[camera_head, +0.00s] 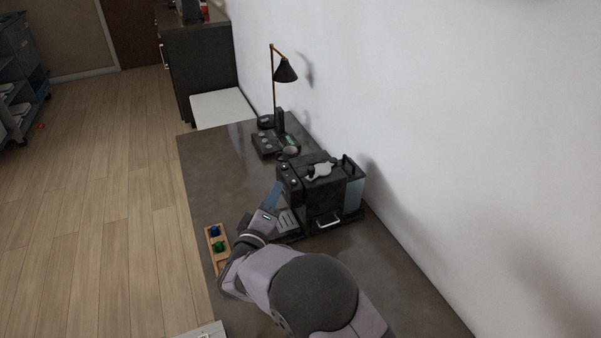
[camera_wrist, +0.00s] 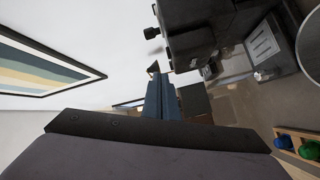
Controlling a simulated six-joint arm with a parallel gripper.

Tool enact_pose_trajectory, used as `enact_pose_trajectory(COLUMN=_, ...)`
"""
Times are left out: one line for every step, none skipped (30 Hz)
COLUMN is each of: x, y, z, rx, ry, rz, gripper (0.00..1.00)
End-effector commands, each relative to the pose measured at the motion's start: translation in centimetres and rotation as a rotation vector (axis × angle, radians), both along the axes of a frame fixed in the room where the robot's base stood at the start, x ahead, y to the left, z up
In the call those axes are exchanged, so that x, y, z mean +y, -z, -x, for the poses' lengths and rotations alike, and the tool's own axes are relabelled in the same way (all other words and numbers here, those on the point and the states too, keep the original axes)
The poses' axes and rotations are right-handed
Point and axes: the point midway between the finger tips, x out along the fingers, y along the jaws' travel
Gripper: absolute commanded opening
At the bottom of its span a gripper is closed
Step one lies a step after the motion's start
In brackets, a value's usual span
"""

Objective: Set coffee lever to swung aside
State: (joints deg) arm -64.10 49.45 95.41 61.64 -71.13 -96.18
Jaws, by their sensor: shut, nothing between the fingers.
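The coffee machine (camera_head: 345,195) is a dark box on the counter, with a silver-grey lever-like piece (camera_head: 320,171) lying on its top. A bright metal handle (camera_head: 328,222) sits low on its near side. I cannot tell for sure which part is the coffee lever. My gripper (camera_head: 278,186) is at the left front of the machine, above the drip tray area, its blue fingers shut and empty. In the wrist view the shut fingers (camera_wrist: 160,82) point past the machine (camera_wrist: 195,35), which is at upper right; any contact is unclear.
A wooden tray (camera_head: 209,241) with a blue and a green capsule is at the counter's left edge. A black phone-like device (camera_head: 268,145) and a lamp (camera_head: 285,70) stand behind the machine. The wall is close on the right. The counter (camera_head: 215,175) is clear at far left.

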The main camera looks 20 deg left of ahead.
Motion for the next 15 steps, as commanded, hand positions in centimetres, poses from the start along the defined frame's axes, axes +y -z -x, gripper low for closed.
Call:
enact_pose_trajectory(x=-0.3, y=-0.08, z=-0.03, rx=-0.013, ry=0.011, rz=0.078, gripper=0.0)
enact_pose_trajectory(x=-0.35, y=-0.18, z=-0.04, rx=-0.023, ry=0.013, rz=0.123, gripper=0.0)
enact_pose_trajectory(x=-0.45, y=-0.29, z=-0.05, rx=-0.034, ry=0.016, rz=0.178, gripper=0.0)
enact_pose_trajectory(x=-0.47, y=-0.35, z=-0.06, rx=-0.041, ry=0.018, rz=0.215, gripper=0.0)
enact_pose_trajectory(x=-0.49, y=-0.39, z=-0.06, rx=-0.047, ry=0.019, rz=0.248, gripper=0.0)
enact_pose_trajectory(x=-0.51, y=-0.43, z=-0.05, rx=-0.052, ry=0.02, rz=0.287, gripper=0.0)
enact_pose_trajectory(x=-0.51, y=-0.44, z=-0.05, rx=-0.057, ry=0.02, rz=0.31, gripper=0.0)
enact_pose_trajectory(x=-0.51, y=-0.45, z=-0.05, rx=-0.059, ry=0.02, rz=0.33, gripper=0.0)
enact_pose_trajectory(x=-0.5, y=-0.44, z=-0.05, rx=-0.062, ry=0.02, rz=0.352, gripper=0.0)
enact_pose_trajectory(x=-0.5, y=-0.44, z=-0.05, rx=-0.063, ry=0.019, rz=0.364, gripper=0.0)
enact_pose_trajectory(x=-0.49, y=-0.45, z=-0.05, rx=-0.064, ry=0.019, rz=0.374, gripper=0.0)
enact_pose_trajectory(x=-0.49, y=-0.44, z=-0.05, rx=-0.065, ry=0.019, rz=0.382, gripper=0.0)
enact_pose_trajectory(x=-0.49, y=-0.44, z=-0.05, rx=-0.066, ry=0.019, rz=0.386, gripper=0.0)
enact_pose_trajectory(x=-0.49, y=-0.44, z=-0.06, rx=-0.066, ry=0.019, rz=0.388, gripper=0.0)
enact_pose_trajectory(x=-0.49, y=-0.44, z=-0.08, rx=-0.067, ry=0.018, rz=0.389, gripper=0.0)
